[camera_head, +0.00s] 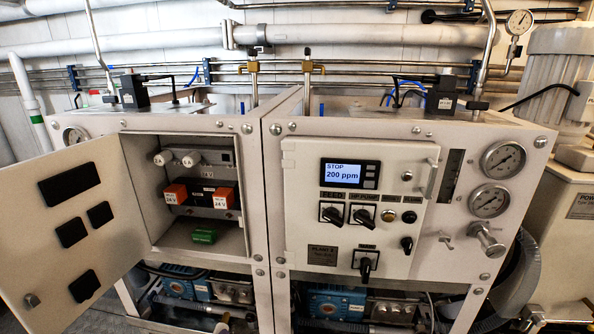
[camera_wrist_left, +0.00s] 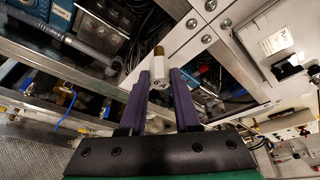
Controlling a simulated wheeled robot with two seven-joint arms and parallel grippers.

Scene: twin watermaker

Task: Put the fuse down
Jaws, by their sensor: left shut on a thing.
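In the left wrist view my left gripper (camera_wrist_left: 161,82) is shut on the fuse (camera_wrist_left: 159,66), a small white cylinder with a brass-coloured end and dark marking. The fuse stands out past the dark fingertips, its brass end pointing away. Neither gripper shows in the head view. My right gripper is in neither view.
The cabinet door (camera_head: 72,230) hangs open to the left. Inside are orange relays (camera_head: 188,193) and a green block (camera_head: 203,236) on the floor. The closed right panel (camera_head: 360,210) has a display, knobs and gauges. Metal frame rails (camera_wrist_left: 95,58) lie near my left gripper.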

